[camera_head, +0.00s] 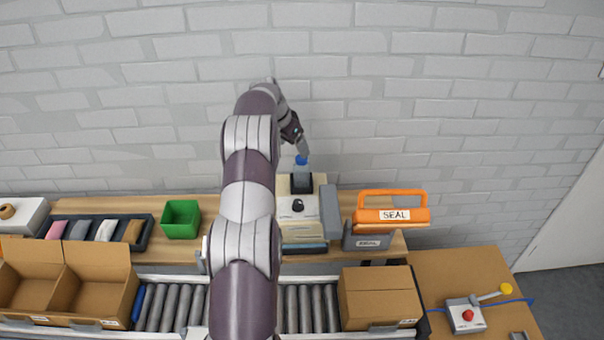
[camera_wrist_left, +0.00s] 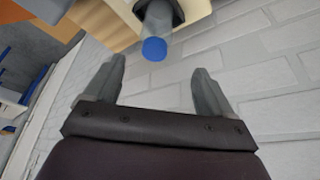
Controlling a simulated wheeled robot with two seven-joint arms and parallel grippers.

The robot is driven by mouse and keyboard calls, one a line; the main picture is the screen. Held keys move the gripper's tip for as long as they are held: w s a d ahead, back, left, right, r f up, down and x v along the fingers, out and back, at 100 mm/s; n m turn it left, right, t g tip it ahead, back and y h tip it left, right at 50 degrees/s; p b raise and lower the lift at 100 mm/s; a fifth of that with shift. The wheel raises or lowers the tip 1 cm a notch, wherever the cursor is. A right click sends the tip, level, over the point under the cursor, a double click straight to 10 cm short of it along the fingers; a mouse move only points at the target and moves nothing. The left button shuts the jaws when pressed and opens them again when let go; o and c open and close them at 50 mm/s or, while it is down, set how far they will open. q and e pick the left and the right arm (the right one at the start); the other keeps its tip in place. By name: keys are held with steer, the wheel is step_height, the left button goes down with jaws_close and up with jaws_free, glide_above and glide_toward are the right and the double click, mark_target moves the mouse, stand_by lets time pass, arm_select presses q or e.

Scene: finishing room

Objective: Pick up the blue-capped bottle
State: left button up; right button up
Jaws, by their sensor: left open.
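The blue-capped bottle (camera_head: 301,160) stands at the back of the shelf, at the rear of a cream machine (camera_head: 301,224), with its blue cap up. In the left wrist view the bottle (camera_wrist_left: 157,22) shows a grey body and a round blue cap, with a black part of the machine around or beside the body. My left gripper (camera_head: 300,148) is above the bottle, close to its cap. In the wrist view the open left gripper (camera_wrist_left: 158,78) has its fingers apart and empty, with the cap just beyond the fingertips, between their lines. My right gripper is not in view.
An orange-handled sealer (camera_head: 392,215) stands right of the machine. A green bin (camera_head: 181,219) and a dark tray (camera_head: 60,222) are at left. In front, a roller conveyor (camera_head: 178,305) carries cardboard boxes (camera_head: 378,296). The brick wall (camera_head: 400,120) rises close behind the shelf.

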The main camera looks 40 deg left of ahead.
mark_target(300, 158)
arm_select(q)
steer(key=x, duration=0.4)
steer(key=shift+d+f+p, duration=0.2)
steer(key=shift+f+p, duration=0.1)
steer(key=shift+w+f+p, duration=0.2)
steer(key=shift+f+p, duration=0.15)
steer(key=shift+p, duration=0.05)
steer(key=p+x, duration=0.2)
steer(key=x, duration=0.2)
steer(key=shift+w+d+f, duration=0.1)
steer(key=shift+d+f, duration=0.1)
steer(key=shift+w+f, duration=0.1)
steer(key=shift+f, duration=0.25)
steer(key=c, duration=1.1)
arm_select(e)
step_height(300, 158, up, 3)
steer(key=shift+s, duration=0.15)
